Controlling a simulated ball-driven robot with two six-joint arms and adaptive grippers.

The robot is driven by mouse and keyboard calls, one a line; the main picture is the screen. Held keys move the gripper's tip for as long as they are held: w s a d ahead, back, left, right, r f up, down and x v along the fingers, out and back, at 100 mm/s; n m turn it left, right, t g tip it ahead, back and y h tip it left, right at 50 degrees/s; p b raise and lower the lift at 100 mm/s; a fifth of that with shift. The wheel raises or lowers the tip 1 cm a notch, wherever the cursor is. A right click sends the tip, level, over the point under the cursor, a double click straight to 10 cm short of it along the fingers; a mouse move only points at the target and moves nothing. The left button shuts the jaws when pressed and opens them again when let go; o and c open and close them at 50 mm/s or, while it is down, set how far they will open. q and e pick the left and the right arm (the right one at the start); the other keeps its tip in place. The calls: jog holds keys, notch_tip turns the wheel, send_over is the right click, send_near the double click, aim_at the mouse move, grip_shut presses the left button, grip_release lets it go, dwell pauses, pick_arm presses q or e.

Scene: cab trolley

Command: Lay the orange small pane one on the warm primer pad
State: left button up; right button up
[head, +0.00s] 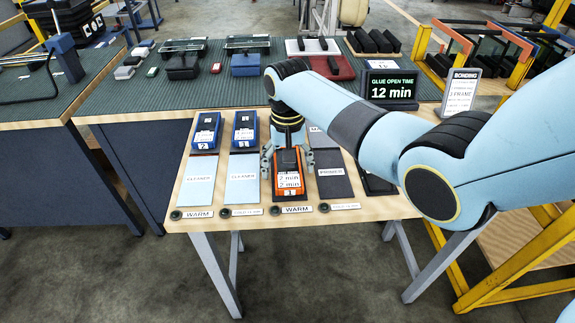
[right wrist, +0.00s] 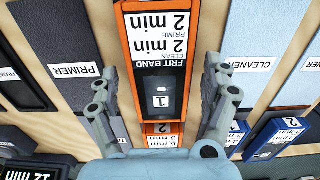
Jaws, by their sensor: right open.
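The orange small pane one (head: 288,183) lies flat on the warm primer pad (head: 290,199), behind a WARM label. It covers most of that pad, so little of the pad shows. In the right wrist view the pane (right wrist: 160,45) has an orange frame, a dark band and a white card marked 1. My right gripper (head: 287,160) is open over the pane's far part, one finger on each side. In the right wrist view both fingers of the gripper (right wrist: 162,75) stand apart from the pane's edges. My left gripper is not in view.
Two cleaner pads (head: 242,182) lie to the left, with blue panes (head: 207,132) behind them. Another primer pad (head: 333,181) lies to the right. A second orange pane (right wrist: 162,138) sits close behind pane one. A timer display (head: 390,88) stands at the back.

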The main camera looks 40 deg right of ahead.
aim_at(288, 167)
notch_tip(288, 167, up, 12)
jog(key=shift+p, duration=0.45)
jog(key=shift+f, duration=0.15)
jog(key=s+a+f+n+t, duration=0.1)
jog(key=s+f+n, duration=0.2)
jog(key=s, duration=0.8)
jog(key=s+a+r+n+t+h, duration=0.1)
jog(key=s+r+n, duration=0.15)
jog(key=s, duration=0.55)
jog(key=s+a+r+n+t, duration=0.1)
jog(key=s+r+n+t, duration=0.15)
jog(key=s, duration=0.45)
notch_tip(288, 167, down, 28)
jog(key=s+d+m+g+b, duration=0.1)
jog(key=d+g+b, duration=0.1)
jog(key=b, duration=0.3)
jog(key=s+f+b, duration=0.2)
jog(key=s+f, duration=0.8)
jog(key=f, duration=0.2)
jog(key=s+d+f+g+b, duration=0.1)
jog(key=s+f+b, duration=0.2)
jog(key=s+f, duration=0.6)
notch_tip(288, 167, down, 3)
jog(key=shift+s+f, duration=0.15)
jog(key=shift+s, duration=0.2)
